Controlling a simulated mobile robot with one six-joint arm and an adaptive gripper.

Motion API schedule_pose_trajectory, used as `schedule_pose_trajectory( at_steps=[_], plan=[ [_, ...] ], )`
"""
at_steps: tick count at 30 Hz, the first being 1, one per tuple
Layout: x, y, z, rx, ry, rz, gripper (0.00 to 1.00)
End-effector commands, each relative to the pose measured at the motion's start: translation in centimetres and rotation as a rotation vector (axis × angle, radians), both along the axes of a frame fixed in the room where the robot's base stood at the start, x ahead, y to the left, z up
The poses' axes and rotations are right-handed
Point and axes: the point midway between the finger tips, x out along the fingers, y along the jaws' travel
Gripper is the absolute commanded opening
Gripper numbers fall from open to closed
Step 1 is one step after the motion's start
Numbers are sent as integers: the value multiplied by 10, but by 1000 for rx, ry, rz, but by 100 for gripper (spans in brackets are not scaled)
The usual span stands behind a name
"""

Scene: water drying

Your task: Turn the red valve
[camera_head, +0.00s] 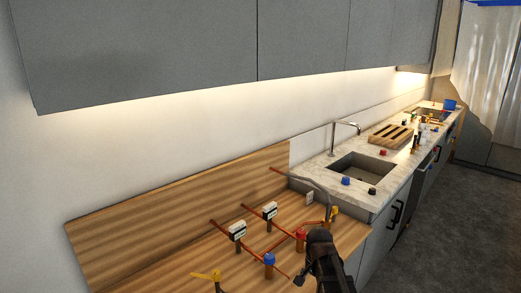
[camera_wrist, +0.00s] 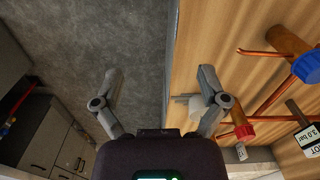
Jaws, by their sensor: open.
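The red valve (camera_head: 301,233) is a small red knob on a copper pipe over the wooden worktop (camera_head: 175,262). In the wrist view a red knob (camera_wrist: 243,131), likely the same valve, shows low right of centre, partly behind my right finger. My gripper (camera_wrist: 158,76) is open, its two fingers spread wide with nothing between them. In the head view my gripper (camera_head: 319,240) is dark and just right of the red valve; its fingers are hard to make out there. I cannot tell whether it touches the valve.
A blue valve (camera_head: 269,258) stands left of the red one; it also shows in the wrist view (camera_wrist: 307,66). Yellow handles (camera_head: 333,212) and gauges (camera_head: 237,231) sit on nearby pipes. A sink (camera_head: 362,168) lies beyond. Grey floor (camera_wrist: 140,40) is open beside the counter.

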Motion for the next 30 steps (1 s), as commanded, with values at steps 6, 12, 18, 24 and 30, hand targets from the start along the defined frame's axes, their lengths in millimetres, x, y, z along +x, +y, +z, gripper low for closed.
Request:
schedule_pose_trajectory(
  at_steps=[6, 12, 18, 24, 30],
  plan=[
    [-45, 1, -20, 0, 0, 310, 93],
    [-74, 1, -31, 0, 0, 557, 93],
    [-87, 0, -35, 0, 0, 687, 93],
    [-87, 0, -35, 0, 0, 709, 93],
    [-87, 0, -35, 0, 0, 707, 93]
  ],
)
